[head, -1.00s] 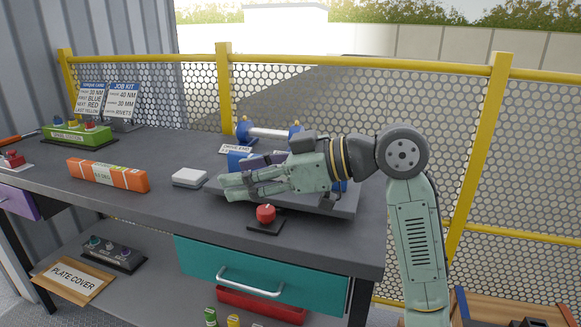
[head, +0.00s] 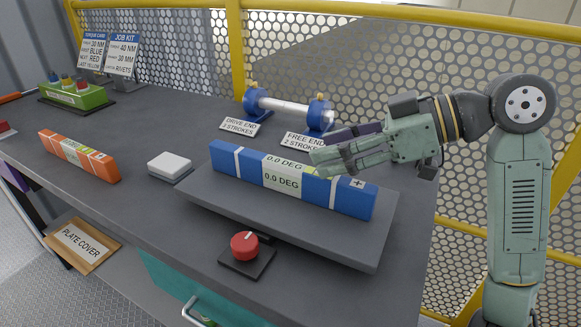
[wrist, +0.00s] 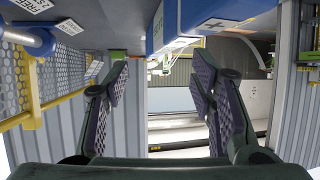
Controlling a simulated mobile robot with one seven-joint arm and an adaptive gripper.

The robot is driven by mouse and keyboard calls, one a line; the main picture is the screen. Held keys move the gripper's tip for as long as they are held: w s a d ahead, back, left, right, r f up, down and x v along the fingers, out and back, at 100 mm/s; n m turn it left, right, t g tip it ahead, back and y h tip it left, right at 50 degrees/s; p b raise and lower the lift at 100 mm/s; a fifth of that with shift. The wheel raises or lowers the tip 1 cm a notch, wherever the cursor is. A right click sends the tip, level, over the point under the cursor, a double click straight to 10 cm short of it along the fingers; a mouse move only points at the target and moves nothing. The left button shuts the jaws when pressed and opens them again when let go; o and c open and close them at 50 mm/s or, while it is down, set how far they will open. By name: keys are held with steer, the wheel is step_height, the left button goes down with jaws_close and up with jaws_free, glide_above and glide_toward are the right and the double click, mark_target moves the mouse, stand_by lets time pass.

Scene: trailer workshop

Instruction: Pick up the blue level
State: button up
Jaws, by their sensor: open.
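The blue level (head: 250,169) lies on a grey tilting plate (head: 372,243) on the bench. Its pale middle panels read 0.0 DEG and a plus sign marks its right end. My gripper (head: 322,150) is open and empty, pointing left at the level's far side, over its right half. In the head view its lower finger overlaps the level's top edge; I cannot tell whether they touch. In the wrist view a blue end of the level with a plus sign (wrist: 195,22) shows at the top, outside the space between my gripper's fingers (wrist: 155,78).
A red knob (head: 244,246) stands in front of the plate, and a white block (head: 170,164) is left of it. A roller on blue stands (head: 290,108) is behind. An orange level (head: 60,148) lies farther left. A yellow-framed mesh fence (head: 400,60) runs behind the bench.

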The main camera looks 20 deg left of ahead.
mark_target(287, 163)
steer(key=x, duration=0.3)
steer(key=p+x, duration=0.1)
steer(key=x, duration=0.5)
steer(key=shift+s+d+p, duration=0.15)
steer(key=shift+s+p, duration=0.2)
steer(key=shift+p, duration=0.05)
steer(key=shift+c, duration=0.3)
jaws_close()
